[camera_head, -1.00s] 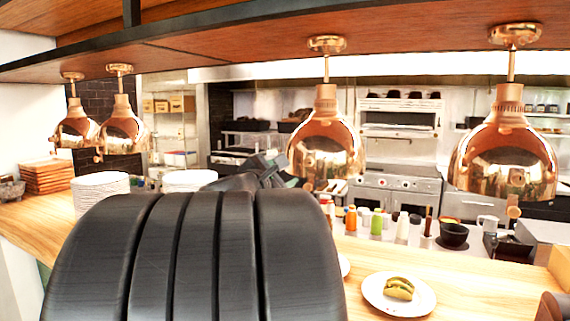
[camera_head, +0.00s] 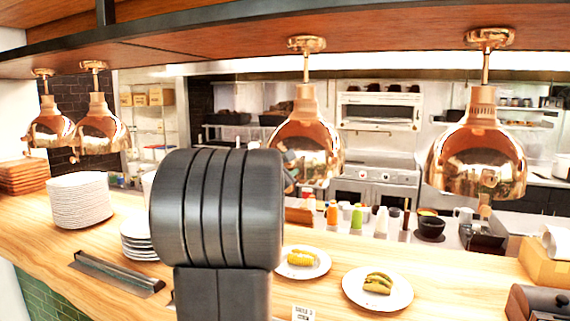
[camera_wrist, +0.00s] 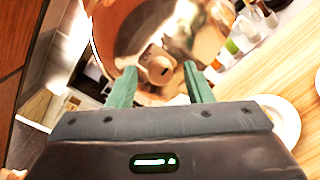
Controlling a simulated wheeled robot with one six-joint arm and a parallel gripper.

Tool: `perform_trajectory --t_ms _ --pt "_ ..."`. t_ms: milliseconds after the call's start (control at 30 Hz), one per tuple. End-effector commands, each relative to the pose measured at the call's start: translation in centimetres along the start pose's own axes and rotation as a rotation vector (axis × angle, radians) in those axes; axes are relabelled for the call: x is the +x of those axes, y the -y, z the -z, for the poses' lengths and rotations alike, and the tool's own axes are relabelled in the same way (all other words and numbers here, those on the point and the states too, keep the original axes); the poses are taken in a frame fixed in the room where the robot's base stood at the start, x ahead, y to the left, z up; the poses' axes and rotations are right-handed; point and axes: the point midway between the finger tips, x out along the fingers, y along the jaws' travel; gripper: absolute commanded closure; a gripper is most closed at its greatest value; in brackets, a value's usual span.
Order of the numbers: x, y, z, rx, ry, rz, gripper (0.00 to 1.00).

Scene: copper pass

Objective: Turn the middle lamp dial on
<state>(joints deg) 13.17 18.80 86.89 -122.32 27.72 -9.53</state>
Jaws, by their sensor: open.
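The middle copper heat lamp (camera_head: 306,140) hangs from the overhead shelf. Its lower left side is partly covered by my arm in the head view. In the wrist view its shiny copper shade (camera_wrist: 118,30) fills the upper middle, and a round copper dial (camera_wrist: 154,63) with a small dark mark shows on it. My gripper (camera_wrist: 160,72) is open, with its green fingers on either side of the dial in the picture. I cannot tell whether they touch it. In the head view the fingers are mostly hidden behind my arm.
Another copper lamp (camera_head: 480,155) hangs to the right, and two more hang at left. On the wooden counter (camera_head: 215,300) stand a plate stack (camera_head: 80,203), a plate with corn (camera_head: 302,262) and a plate with tacos (camera_head: 377,288). Bottles (camera_head: 357,217) stand behind.

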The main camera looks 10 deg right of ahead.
Motion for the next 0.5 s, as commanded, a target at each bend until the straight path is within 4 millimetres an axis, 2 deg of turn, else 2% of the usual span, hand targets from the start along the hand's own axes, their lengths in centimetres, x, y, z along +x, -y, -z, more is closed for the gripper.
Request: perform_trajectory --t_ms 233,433,500 --pt "0.04 0.02 0.04 0.0 -0.001 0.0 0.56" --pt "0.02 0.03 0.04 0.001 -0.001 0.0 0.95" --pt "0.02 0.03 0.04 0.0 -0.001 0.001 0.98"
